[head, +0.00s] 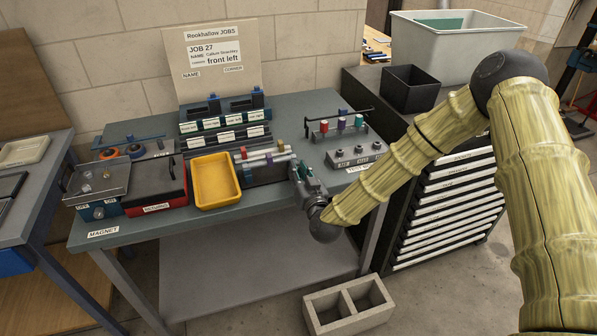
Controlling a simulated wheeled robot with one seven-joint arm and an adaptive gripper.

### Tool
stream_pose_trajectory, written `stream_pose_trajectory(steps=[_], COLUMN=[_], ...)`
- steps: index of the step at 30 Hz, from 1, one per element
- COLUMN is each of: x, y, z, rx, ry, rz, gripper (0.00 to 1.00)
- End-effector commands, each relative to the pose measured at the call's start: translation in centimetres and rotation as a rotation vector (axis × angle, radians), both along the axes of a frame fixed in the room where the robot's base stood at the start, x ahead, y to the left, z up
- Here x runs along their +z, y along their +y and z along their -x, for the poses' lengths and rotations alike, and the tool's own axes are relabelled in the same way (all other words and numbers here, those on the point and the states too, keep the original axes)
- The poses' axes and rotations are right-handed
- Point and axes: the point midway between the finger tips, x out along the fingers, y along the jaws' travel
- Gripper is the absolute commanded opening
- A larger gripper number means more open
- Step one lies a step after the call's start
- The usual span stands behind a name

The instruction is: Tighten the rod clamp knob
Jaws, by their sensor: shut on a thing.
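The rod fixture (262,172) is a grey block with pale horizontal rods (265,157) on top, near the middle front of the bench. Small brown, blue and red pieces stand at the rods. My gripper (299,172) is at the right end of this fixture, reaching in from the right. Its fingers are shut at that end, and what they hold is too small and covered to make out clearly; by its place it appears to be the clamp knob. The knob's own shape is hidden by the fingers.
A yellow tray (207,203) stands left of the fixture, beside a red-fronted box (160,197). A rack with coloured pieces (341,124) and a grey block with knobs (356,155) stand to the right. A job board (212,60) stands behind.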

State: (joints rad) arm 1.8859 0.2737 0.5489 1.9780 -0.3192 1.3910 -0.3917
Motion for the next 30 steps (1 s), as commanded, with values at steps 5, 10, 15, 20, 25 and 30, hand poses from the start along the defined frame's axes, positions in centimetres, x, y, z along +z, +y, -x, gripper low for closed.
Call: stream_pose_trajectory(steps=[5,10,15,20,25,30], x=[-0.08,-0.23,-0.45,-0.48,-0.46,-0.45], y=[-0.02,-0.02,-0.02,-0.01,0.01,0.04], z=[-0.01,-0.02,0.04,0.00,0.03,0.03], rx=[0.000,0.000,-0.001,-0.001,-0.002,-0.001], ry=[0.005,0.023,0.060,0.103,0.154,0.204], rz=[-0.016,-0.075,-0.184,-0.320,-0.475,-0.629], gripper=[0.00,0.00,0.00,0.00,0.00,0.00])
